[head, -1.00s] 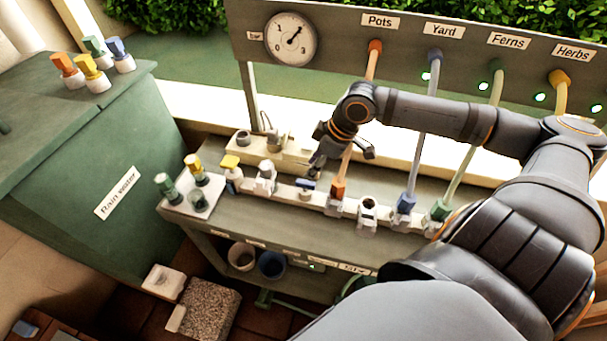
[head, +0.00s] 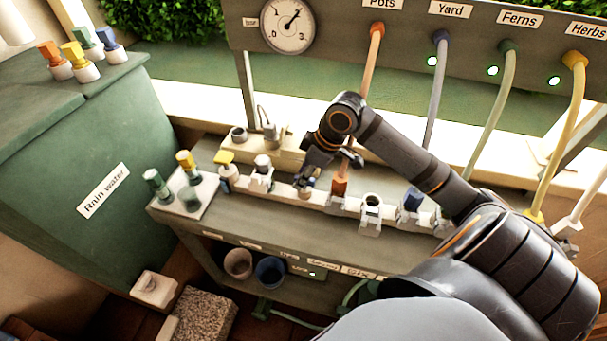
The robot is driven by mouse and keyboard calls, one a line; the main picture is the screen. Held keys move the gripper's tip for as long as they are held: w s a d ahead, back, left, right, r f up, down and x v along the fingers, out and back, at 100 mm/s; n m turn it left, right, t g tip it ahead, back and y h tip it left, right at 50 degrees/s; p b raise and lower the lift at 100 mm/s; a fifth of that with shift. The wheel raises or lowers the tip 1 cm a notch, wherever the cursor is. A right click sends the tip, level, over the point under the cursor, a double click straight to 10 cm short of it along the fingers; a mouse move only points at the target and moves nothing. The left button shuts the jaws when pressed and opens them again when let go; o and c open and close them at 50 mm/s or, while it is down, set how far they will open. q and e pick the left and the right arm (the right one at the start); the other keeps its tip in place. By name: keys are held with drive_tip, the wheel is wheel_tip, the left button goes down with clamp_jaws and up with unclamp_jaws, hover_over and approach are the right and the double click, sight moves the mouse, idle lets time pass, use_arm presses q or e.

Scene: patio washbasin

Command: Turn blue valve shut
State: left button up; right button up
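The blue valve (head: 307,179) sits on the pale manifold (head: 333,205) on the bench, left of the orange hose connector (head: 339,187). Only a little of its blue handle shows; the rest is hidden by my gripper, so I cannot tell which way the handle points. My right gripper (head: 331,168) is over the manifold, with its fingers apart. One finger is at or just above the blue valve; I cannot tell if it touches. The other is to the right, near the orange hose. My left gripper is not in view.
A blue hose connector (head: 412,199) is to the right. The pressure gauge (head: 288,33) is on the back panel. Hoses hang behind my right arm.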

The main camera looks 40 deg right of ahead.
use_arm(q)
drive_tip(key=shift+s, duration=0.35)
use_arm(e)
clamp_jaws()
drive_tip(key=shift+r+m+p, duration=0.2)
drive_tip(key=shift+m+p, duration=0.2)
drive_tip(key=shift+p, duration=0.35)
drive_tip(key=m+h+p, duration=0.1)
drive_tip(key=m+p, duration=0.3)
drive_tip(key=p, duration=0.1)
drive_tip(key=m+h+p, duration=0.2)
drive_tip(key=m+p, duration=0.3)
drive_tip(key=p, duration=0.1)
drive_tip(key=m+h+p, duration=0.2)
drive_tip(key=m+p, duration=0.3)
drive_tip(key=p, duration=0.1)
drive_tip(key=shift+r, duration=0.1)
use_arm(q)
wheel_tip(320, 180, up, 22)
drive_tip(key=p, duration=0.3)
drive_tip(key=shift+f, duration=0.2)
use_arm(e)
drive_tip(key=shift+d+f+m+g+h, duration=0.15)
drive_tip(key=shift+m+h, duration=0.15)
drive_tip(key=shift+m, duration=0.5)
drive_tip(key=shift+f+m+g+h, duration=0.15)
drive_tip(key=shift+m+h, duration=0.15)
drive_tip(key=shift+m, duration=0.5)
unclamp_jaws()
